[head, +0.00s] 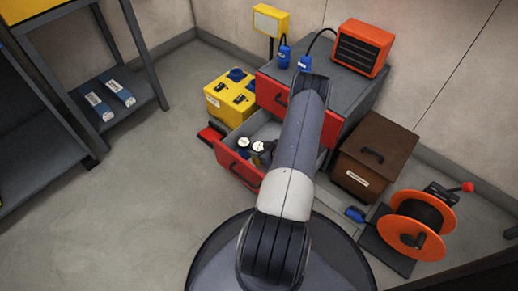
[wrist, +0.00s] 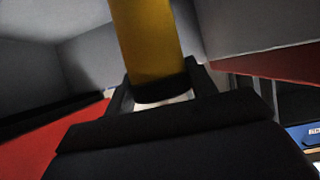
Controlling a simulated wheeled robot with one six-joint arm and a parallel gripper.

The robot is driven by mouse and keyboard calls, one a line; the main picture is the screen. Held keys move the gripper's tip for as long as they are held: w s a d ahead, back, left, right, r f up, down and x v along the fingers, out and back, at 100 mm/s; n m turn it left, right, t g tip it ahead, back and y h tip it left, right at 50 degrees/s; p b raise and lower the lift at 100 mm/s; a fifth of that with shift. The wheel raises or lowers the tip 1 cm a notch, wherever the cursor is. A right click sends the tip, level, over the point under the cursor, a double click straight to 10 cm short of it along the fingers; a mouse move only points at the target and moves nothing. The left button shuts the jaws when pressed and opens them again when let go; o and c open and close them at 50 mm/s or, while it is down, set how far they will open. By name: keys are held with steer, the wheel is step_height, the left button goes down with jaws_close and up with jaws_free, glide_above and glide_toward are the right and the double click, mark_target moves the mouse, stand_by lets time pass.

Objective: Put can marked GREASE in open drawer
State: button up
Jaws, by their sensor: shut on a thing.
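My gripper (wrist: 160,92) is shut on a yellow can (wrist: 148,42), seen in the wrist view between its two dark fingers. No marking shows on the visible side of the can. In the head view my arm hides the gripper and the can. The open drawer (head: 226,160) has a red front and grey inside, and is pulled out of the grey cabinet toward the lower left. My arm passes over its right part. A red panel also shows at the lower left of the wrist view, but I cannot tell which panel it is.
Two round white gauges (head: 258,146) lie in the drawer. A yellow box (head: 230,95) stands left of the cabinet. An orange heater (head: 361,46) sits on the cabinet top. A brown box (head: 375,155) and orange cable reel (head: 412,225) stand right.

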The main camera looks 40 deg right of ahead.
steer(key=shift+f, duration=0.3)
steer(key=o, duration=1.2)
steer(key=shift+r, duration=0.15)
steer(key=shift+r+p, duration=0.55)
steer(key=p+v, duration=0.3)
steer(key=v, duration=0.9)
